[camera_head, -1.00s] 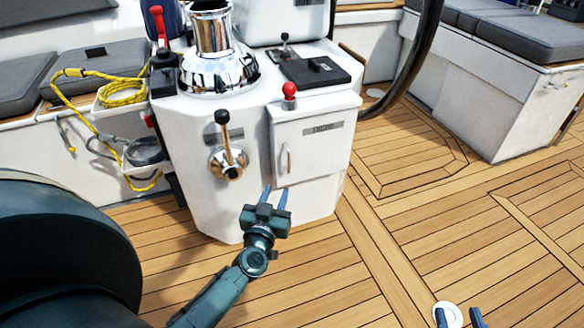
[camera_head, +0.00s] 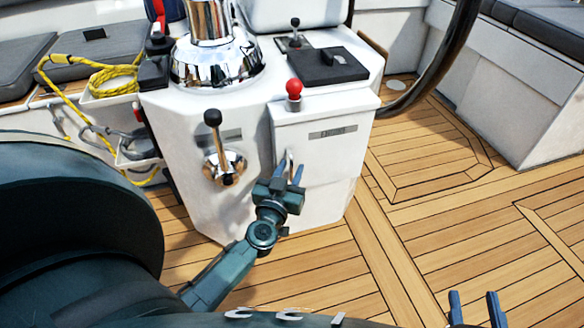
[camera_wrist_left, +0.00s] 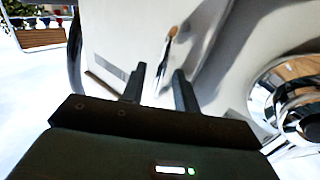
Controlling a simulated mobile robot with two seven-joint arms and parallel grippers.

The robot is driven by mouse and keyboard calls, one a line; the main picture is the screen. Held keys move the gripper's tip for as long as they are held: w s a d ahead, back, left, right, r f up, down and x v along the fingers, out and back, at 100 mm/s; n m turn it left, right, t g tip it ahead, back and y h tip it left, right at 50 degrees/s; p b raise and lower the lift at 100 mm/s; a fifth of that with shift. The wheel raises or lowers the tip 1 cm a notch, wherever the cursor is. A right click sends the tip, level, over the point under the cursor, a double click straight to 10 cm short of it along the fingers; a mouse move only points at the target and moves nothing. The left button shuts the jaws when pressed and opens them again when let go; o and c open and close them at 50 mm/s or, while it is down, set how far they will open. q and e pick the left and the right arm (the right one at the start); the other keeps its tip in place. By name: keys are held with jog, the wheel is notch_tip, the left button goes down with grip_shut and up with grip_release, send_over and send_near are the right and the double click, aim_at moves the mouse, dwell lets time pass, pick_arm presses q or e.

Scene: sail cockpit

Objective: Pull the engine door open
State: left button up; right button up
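The engine door (camera_head: 325,146) is a white panel with a grey label on the front of the white console. It looks closed. Its small upright handle (camera_head: 289,162) is at the door's left side, partly hidden by my gripper. My left gripper (camera_head: 289,171) is at the handle in the head view, fingers apart. In the left wrist view the two dark fingers (camera_wrist_left: 160,88) are open, and the handle (camera_wrist_left: 169,46) shows beyond them, between their tips. Contact with it cannot be told. My right gripper (camera_head: 473,309) shows only its two separated blue fingertips at the bottom right edge.
A black-knobbed lever (camera_head: 214,135) on a chrome base is left of the door. A red knob (camera_head: 294,88) stands above it. A yellow rope (camera_head: 112,75) hangs at the left. The wooden deck (camera_head: 430,225) right of the console is clear.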

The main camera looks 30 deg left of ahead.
pick_arm(q)
grip_shut()
dwell(0.6)
